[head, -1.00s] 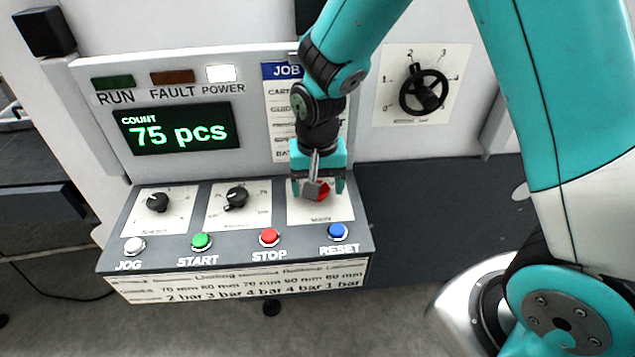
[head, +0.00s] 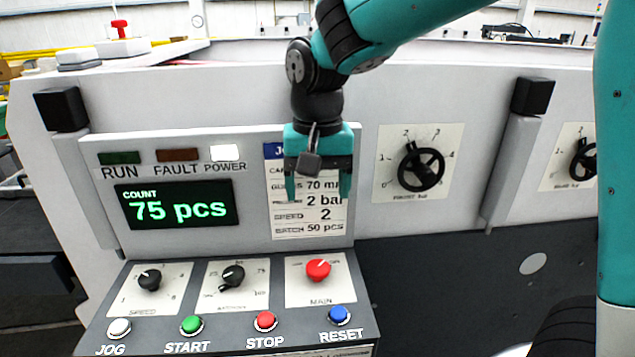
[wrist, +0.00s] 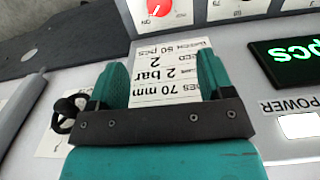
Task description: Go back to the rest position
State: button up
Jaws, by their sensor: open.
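My gripper (head: 318,188) is open and empty, with its two teal fingers pointing down in front of the job card (head: 308,222) on the panel. It hangs above the red MAIN knob (head: 318,269) and clear of it. In the wrist view my gripper (wrist: 160,80) shows its fingers apart, with the job card (wrist: 170,62) behind them. The red knob (wrist: 158,7) is at the top edge there. The card's top is partly hidden by my gripper in the head view.
The control panel carries a display (head: 178,205) reading 75 pcs, a SPEED knob (head: 149,279) and several push buttons, including RESET (head: 339,315). The POWER lamp (head: 224,153) is white. A black handwheel (head: 421,167) is right of my gripper.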

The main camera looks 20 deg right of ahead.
jog(key=shift+r, duration=0.4)
jog(key=s+a+n+y, duration=0.2)
jog(key=s+n, duration=0.3)
jog(key=s, duration=0.4)
jog(key=s+a+f+n+y, duration=0.1)
jog(key=s+a+n+y, duration=0.1)
jog(key=s+n, duration=0.4)
jog(key=s, duration=0.4)
jog(key=shift+a+f, duration=0.2)
jog(key=shift+a, duration=0.05)
jog(key=shift+c, duration=0.4)
